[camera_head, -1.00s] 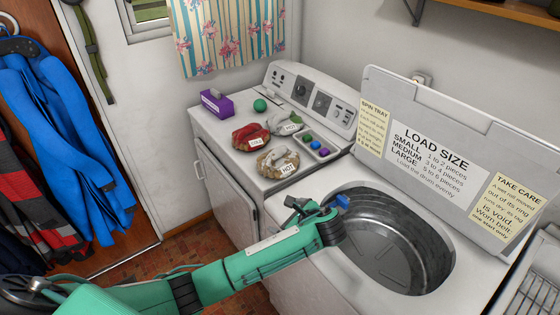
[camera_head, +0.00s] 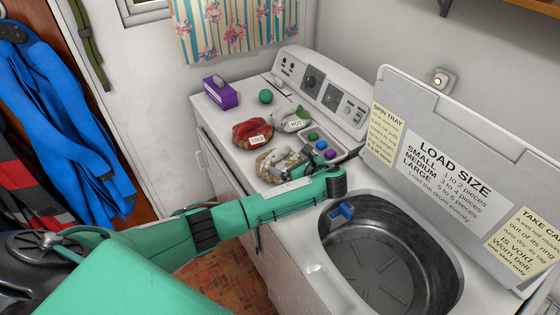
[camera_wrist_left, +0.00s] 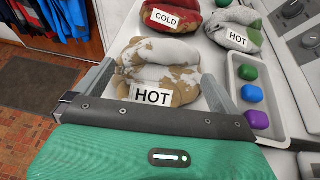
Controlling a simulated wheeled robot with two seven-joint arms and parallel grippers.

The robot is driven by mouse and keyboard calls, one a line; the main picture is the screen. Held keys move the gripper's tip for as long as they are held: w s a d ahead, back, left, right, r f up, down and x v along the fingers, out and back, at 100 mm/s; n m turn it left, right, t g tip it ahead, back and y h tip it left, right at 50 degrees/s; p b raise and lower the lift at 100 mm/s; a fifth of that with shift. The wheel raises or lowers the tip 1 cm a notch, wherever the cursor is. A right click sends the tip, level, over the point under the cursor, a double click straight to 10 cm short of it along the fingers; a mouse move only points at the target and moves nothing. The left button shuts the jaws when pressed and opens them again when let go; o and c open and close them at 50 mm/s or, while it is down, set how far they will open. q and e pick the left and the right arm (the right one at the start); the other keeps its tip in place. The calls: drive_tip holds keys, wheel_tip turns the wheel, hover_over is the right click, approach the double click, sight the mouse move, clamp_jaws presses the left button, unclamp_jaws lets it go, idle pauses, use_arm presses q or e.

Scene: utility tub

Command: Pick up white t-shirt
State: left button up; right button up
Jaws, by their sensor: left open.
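I cannot make out a plain white t-shirt for certain. A tan-and-white bundle (camera_head: 270,160) with a "HOT" label lies on the left machine's top; it fills the middle of the left wrist view (camera_wrist_left: 160,72). A grey-white bundle (camera_head: 283,124) with green and another "HOT" label lies behind it, also in the wrist view (camera_wrist_left: 232,30). My left gripper (camera_head: 294,164) is open, with its fingers to either side of the tan-and-white bundle in the wrist view (camera_wrist_left: 158,75). Contact with the bundle cannot be told. My right gripper is out of view.
A red "COLD" bundle (camera_head: 250,132), a purple box (camera_head: 220,93), a green ball (camera_head: 265,96) and a tray (camera_wrist_left: 236,75) of coloured blocks share the machine top. The raised lid (camera_head: 455,165) stands behind.

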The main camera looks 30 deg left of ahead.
sight(281, 157)
use_arm(q)
drive_tip(key=shift+p+x, duration=0.35)
drive_tip(key=shift+x, duration=1.25)
drive_tip(key=shift+w+a, duration=0.2)
drive_tip(key=shift+w, duration=0.15)
drive_tip(key=p+x, duration=0.1)
drive_tip(key=x, duration=0.2)
drive_tip(key=shift+w+f+p, duration=0.15)
drive_tip(key=shift+p, duration=0.15)
drive_tip(key=shift+w+a+f, duration=0.2)
drive_tip(key=shift+a+f, duration=0.05)
drive_tip(key=shift+a, duration=0.1)
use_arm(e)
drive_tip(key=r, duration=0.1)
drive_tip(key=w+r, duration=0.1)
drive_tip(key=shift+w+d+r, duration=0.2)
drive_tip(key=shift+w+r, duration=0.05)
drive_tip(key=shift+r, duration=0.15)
use_arm(q)
drive_tip(key=c, duration=1.3)
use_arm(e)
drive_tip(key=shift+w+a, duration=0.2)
